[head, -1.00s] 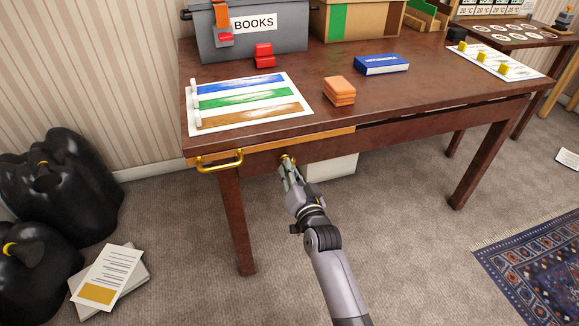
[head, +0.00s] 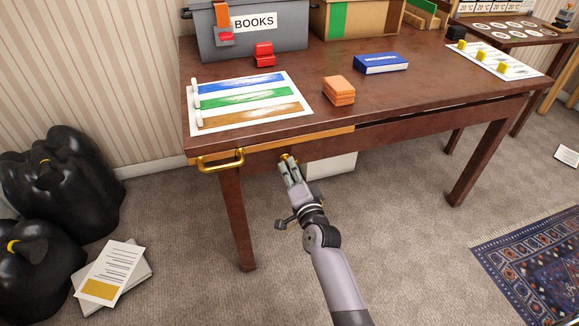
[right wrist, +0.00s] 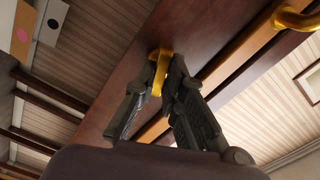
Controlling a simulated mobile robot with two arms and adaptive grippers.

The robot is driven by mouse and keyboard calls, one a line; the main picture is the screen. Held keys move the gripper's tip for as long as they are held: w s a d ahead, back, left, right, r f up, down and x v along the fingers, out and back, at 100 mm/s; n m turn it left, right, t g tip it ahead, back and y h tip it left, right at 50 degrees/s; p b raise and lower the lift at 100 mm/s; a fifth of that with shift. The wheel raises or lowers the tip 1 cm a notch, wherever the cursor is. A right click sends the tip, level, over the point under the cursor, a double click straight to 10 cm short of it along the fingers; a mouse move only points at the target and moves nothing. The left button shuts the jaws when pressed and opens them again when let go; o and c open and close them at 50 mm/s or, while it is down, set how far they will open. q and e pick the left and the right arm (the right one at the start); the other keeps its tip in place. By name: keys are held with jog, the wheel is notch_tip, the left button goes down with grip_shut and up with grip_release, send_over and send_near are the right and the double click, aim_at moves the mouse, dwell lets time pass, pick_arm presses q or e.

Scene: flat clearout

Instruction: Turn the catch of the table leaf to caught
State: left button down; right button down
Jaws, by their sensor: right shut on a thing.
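The catch is a small brass piece (right wrist: 160,66) on the front apron of the brown table (head: 420,75). In the right wrist view it stands between the fingers of my right gripper (right wrist: 160,85). In the head view this gripper (head: 287,160) is at the apron, below the tabletop's front edge, and its fingers cover most of the catch. My right gripper is shut on the catch. A brass handle (head: 220,162) on a light wooden strip (head: 300,142), probably the leaf's edge, is to the left of the catch. The left gripper is not in view.
On the table are a chart with coloured stripes (head: 244,101), an orange block stack (head: 339,91), a blue box (head: 381,63), a red item (head: 264,54) and a grey BOOKS bin (head: 253,40). Black bags (head: 65,180) stand left on the floor. A white box (head: 333,164) is under the table.

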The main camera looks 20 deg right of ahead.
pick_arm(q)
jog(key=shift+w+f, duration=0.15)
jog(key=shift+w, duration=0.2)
pick_arm(e)
jog(key=shift+m, duration=0.3)
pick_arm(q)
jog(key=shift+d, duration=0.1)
pick_arm(e)
jog(key=shift+m, duration=0.9)
jog(key=m, duration=0.2)
jog(key=shift+m, duration=0.3)
jog(key=c, duration=2)
grip_release()
jog(key=o, duration=0.5)
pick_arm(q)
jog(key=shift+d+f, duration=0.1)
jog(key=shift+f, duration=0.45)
